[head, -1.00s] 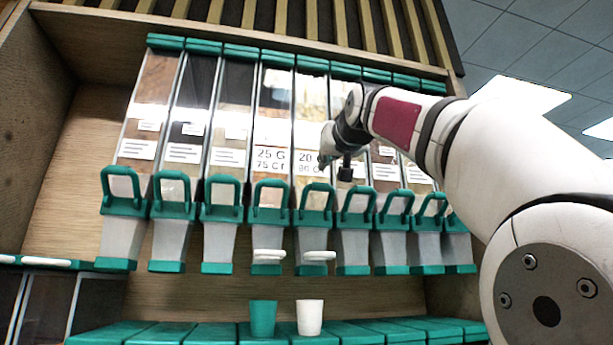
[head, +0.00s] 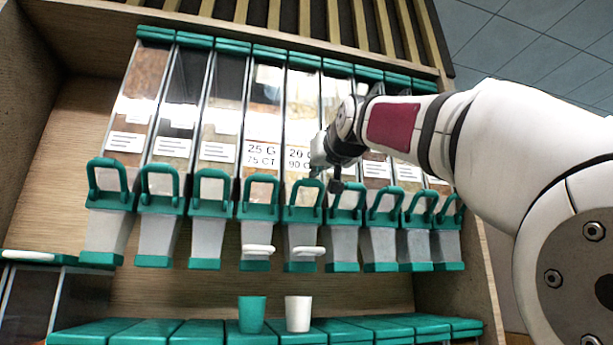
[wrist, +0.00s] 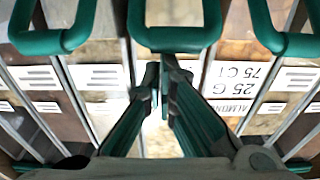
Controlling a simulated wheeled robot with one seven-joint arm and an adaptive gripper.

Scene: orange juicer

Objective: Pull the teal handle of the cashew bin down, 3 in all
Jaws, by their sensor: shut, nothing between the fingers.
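A row of tall bins with teal handles stands before me. No cashew name is readable. The bin marked "20 G 90 C…" (head: 300,158) has an upright looped teal handle (head: 304,212) and stands right of the "25 G 75 CT" bin (head: 262,155), whose label reads ALMOND, upside down, in the wrist view. My gripper (head: 316,170) is just above and in front of the 20 G bin's handle. In the wrist view my gripper's fingers (wrist: 160,85) are together and empty, just short of the middle teal handle (wrist: 175,40). Contact cannot be told.
Neighbouring handles stand close on both sides, including the one on the right (head: 345,210). A teal cup (head: 252,315) and a white cup (head: 298,314) stand below the spouts on a teal ledge (head: 190,333). A wooden side wall (head: 35,120) is at the left.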

